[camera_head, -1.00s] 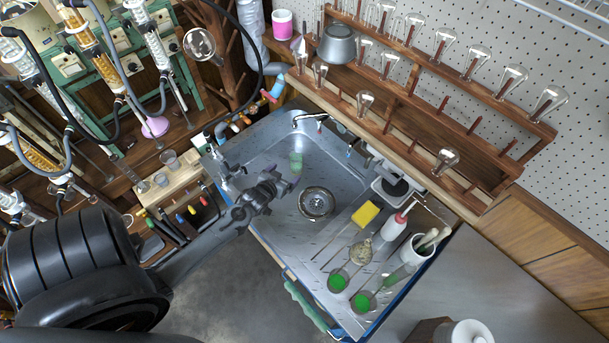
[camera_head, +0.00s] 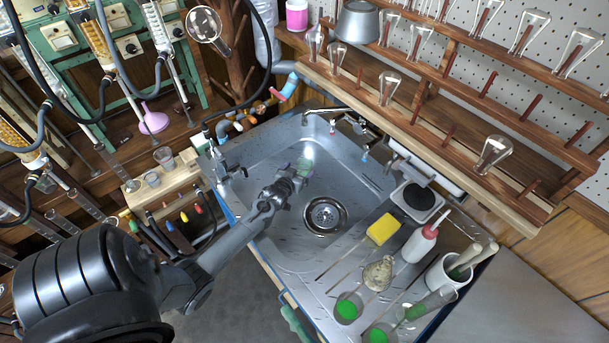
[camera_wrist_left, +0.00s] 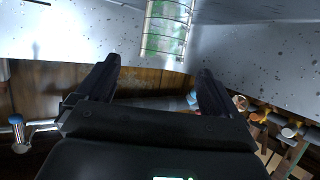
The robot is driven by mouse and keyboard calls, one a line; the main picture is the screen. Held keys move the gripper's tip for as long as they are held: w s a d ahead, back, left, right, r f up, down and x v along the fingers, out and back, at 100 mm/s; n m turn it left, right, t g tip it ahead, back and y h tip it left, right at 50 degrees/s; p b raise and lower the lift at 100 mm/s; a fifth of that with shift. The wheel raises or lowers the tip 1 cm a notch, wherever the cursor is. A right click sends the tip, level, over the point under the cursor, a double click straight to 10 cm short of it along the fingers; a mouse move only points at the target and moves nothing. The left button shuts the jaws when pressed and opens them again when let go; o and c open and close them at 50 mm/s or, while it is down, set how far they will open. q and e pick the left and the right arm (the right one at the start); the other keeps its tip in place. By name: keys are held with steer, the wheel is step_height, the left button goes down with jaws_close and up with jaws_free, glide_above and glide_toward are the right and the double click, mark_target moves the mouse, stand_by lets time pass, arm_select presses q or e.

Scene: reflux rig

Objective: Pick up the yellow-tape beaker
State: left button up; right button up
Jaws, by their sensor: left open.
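A small clear glass beaker with green on it (camera_head: 304,167) is in the sink basin, on its far side. In the left wrist view the green-patterned glass with pale marking lines (camera_wrist_left: 166,30) is at the top, cut off by the frame edge. I cannot make out yellow tape on it. My left gripper (camera_head: 293,178) reaches over the basin, right beside the beaker and partly overlapping it. In the left wrist view its two fingers (camera_wrist_left: 158,85) are spread apart with nothing between them; the beaker is beyond their tips. My right gripper is not in view.
The metal sink (camera_head: 265,240) has a drain strainer (camera_head: 325,216) and a faucet (camera_head: 328,111) behind. A yellow sponge (camera_head: 384,229), a squeeze bottle (camera_head: 422,241) and green-bottomed glassware (camera_head: 348,307) crowd the drainboard. Small beakers (camera_head: 164,158) stand on a wooden ledge at left.

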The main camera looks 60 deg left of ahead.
mark_target(307, 160)
arm_select(q)
steer(key=shift+w+a+f, duration=0.3)
steer(key=shift+w+a, duration=0.1)
steer(key=shift+w, duration=0.15)
steer(key=shift+w+a+f+b, duration=0.2)
steer(key=shift+w+b, duration=0.1)
steer(key=shift+b, duration=0.1)
steer(key=b+x, duration=0.2)
steer(key=x, duration=0.2)
steer(key=shift+w+a, duration=0.15)
steer(key=shift+a, duration=0.05)
steer(key=shift+c, duration=0.2)
steer(key=shift+r, duration=0.1)
steer(key=c, duration=1.6)
steer(key=shift+r, duration=0.2)
